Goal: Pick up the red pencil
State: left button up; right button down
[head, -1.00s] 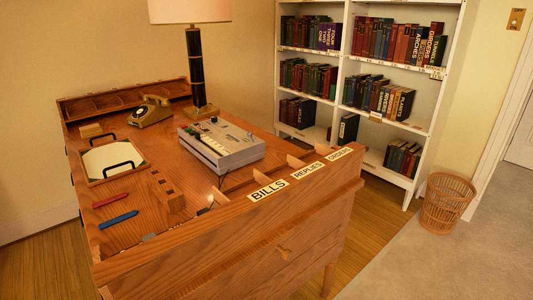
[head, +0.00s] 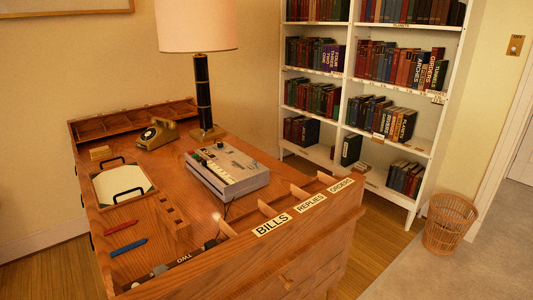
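The red pencil (head: 123,226) lies flat on the desk top near its left side, in front of the tray with paper. A blue pencil (head: 128,247) lies just in front of it, roughly parallel and apart from it. Neither of my grippers shows in the head view, and nothing touches the red pencil.
A wooden block with slots (head: 173,219) stands right of the pencils. Behind them is a paper tray (head: 145,195) with black handles. A grey machine (head: 228,170), telephone (head: 157,134) and lamp (head: 203,95) stand farther back. The raised, labelled front rail (head: 240,252) borders the desk.

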aim_at(118, 228)
jog(key=i+j+u, duration=0.2)
jog(key=j+u, duration=0.2)
jog(key=i+j+u, duration=0.4)
jog(key=k+j, duration=0.1)
